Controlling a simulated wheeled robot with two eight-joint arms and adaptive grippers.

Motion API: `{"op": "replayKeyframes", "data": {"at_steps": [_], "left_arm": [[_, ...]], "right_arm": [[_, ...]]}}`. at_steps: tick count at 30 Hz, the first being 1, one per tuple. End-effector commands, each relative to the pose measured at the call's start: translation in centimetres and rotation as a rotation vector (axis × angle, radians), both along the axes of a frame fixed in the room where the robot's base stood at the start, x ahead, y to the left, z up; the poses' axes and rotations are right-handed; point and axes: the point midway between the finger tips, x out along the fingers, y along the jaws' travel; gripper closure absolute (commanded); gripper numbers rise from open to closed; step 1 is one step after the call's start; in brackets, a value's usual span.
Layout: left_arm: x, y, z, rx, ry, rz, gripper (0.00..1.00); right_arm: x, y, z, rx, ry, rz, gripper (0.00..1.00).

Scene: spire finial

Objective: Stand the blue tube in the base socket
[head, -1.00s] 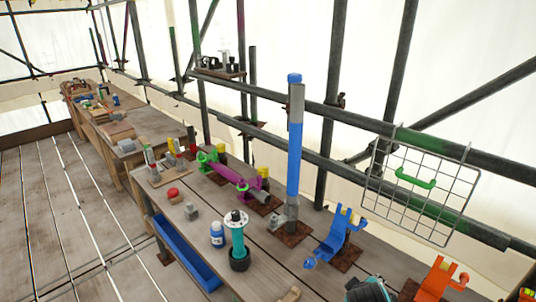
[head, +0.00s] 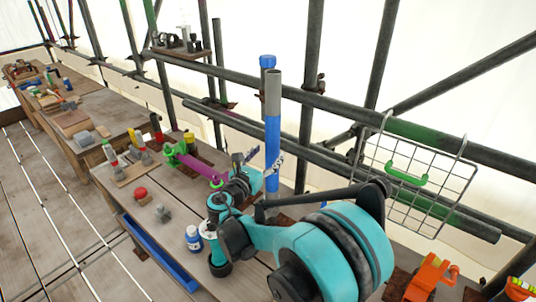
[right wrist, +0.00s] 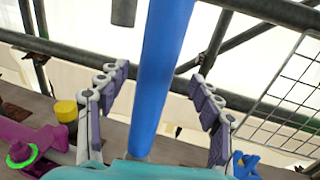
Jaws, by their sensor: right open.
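The blue tube (head: 272,140) stands upright at the back of the bench, with a grey upper part. In the right wrist view the tube (right wrist: 158,70) runs up through the middle. My right gripper (head: 258,161) is open, with its fingers on either side of the tube. In the right wrist view the gripper (right wrist: 154,74) shows clear gaps between each finger and the tube. The tube's lower end and the base socket are hidden behind my right arm in the head view, so I cannot tell how they meet. My left gripper is not in view.
A magenta tube (head: 200,168) lies in a green holder (head: 172,152) to the left. A blue bottle (head: 193,238) and a red button-like piece (head: 140,193) stand on the bench. A wire rack (head: 415,170) hangs at right. An orange bracket (head: 430,278) stands front right. Scaffold rails run behind.

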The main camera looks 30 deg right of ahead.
Motion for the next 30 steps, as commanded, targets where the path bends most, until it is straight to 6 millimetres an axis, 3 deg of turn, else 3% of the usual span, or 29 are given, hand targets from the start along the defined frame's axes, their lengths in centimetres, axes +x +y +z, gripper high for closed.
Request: {"op": "replayKeyframes", "data": {"at_steps": [9, 17, 24, 30], "left_arm": [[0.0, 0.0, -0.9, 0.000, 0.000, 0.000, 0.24], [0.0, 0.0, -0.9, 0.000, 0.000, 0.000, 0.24], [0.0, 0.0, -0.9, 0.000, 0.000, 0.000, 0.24], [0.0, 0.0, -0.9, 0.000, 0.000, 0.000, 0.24]], "right_arm": [[2.7, -3.5, 0.1, 0.002, -0.001, -0.003, 0.35], [3.0, -3.8, 0.2, 0.002, -0.001, 0.001, 0.35], [3.0, -3.7, 0.2, 0.002, -0.002, 0.000, 0.98], [3.0, -3.8, 0.3, 0.001, -0.001, 0.000, 1.00]]}}
